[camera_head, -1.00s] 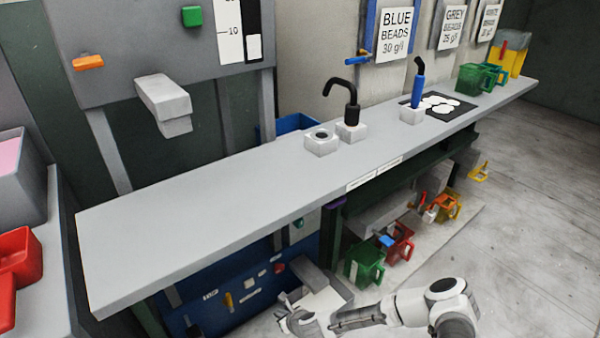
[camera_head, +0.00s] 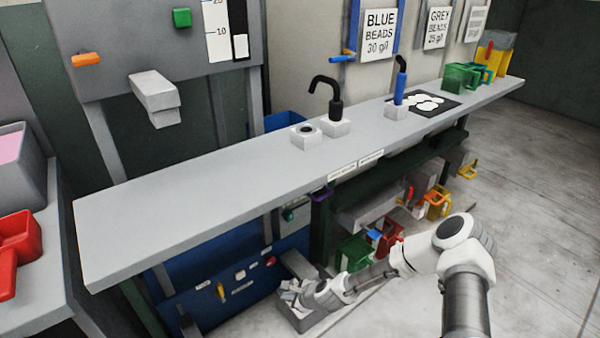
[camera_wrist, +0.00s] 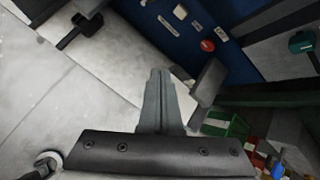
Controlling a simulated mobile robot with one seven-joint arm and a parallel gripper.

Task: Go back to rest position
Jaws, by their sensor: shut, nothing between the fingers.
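My gripper (camera_head: 287,297) is at the lower middle of the head view, below the front edge of the long grey bench (camera_head: 200,185) and in front of the blue panel (camera_head: 215,295). In the wrist view its fingers (camera_wrist: 158,100) are together, with nothing between them. They point toward the pale floor and the foot of the blue panel. No held object shows in either view.
Green (camera_head: 355,252), red and yellow jugs stand under the bench, behind my forearm. A black spout (camera_head: 328,95), a blue-handled tool (camera_head: 400,82) and green jugs (camera_head: 462,77) stand on the bench. The floor to the right (camera_head: 540,200) is clear.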

